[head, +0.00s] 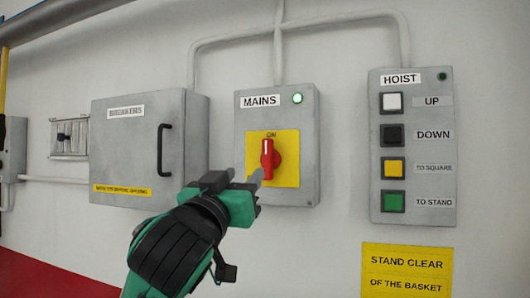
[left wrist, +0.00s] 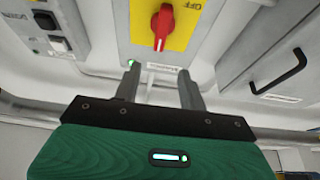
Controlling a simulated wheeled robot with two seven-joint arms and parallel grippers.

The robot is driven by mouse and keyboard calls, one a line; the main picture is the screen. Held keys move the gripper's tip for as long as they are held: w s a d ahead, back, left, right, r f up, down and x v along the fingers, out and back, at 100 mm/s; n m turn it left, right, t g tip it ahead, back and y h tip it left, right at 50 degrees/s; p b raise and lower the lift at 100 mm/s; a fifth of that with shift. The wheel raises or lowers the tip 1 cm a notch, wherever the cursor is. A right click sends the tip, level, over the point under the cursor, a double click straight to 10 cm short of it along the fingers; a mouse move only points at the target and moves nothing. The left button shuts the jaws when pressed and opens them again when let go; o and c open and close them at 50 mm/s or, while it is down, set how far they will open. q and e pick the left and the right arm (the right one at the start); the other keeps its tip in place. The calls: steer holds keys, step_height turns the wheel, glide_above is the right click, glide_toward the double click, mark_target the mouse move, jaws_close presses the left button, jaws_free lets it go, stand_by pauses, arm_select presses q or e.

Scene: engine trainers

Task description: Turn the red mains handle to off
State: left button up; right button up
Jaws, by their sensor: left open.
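The red mains handle (head: 267,158) sits on a yellow plate (head: 287,174) on the grey MAINS box (head: 305,133). It stands upright, pointing at the ON mark, and a green lamp (head: 297,98) glows above it. The handle also shows in the left wrist view (left wrist: 162,27), where an OFF mark shows on the plate beside it. My left gripper (head: 257,181) is just below and left of the handle in the head view. Its two fingers (left wrist: 161,85) are apart with nothing between them, and the handle is beyond the tips. My right gripper is not in view.
A grey BREAKERS box (head: 125,150) with a black pull handle (head: 164,150) is left of the mains box. A HOIST panel (head: 413,220) with several buttons is at right. A yellow sign (head: 407,270) is below it. Bare wall lies between the boxes.

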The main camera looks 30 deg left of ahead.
mark_target(266, 152)
arm_select(q)
steer(key=p+x, duration=0.6)
steer(key=x, duration=0.6)
steer(key=shift+w+a+r+p, duration=0.15)
steer(key=shift+w+p, duration=0.25)
steer(key=shift+w, duration=0.2)
steer(key=shift+c, duration=0.2)
steer(key=c, duration=0.7)
jaws_close()
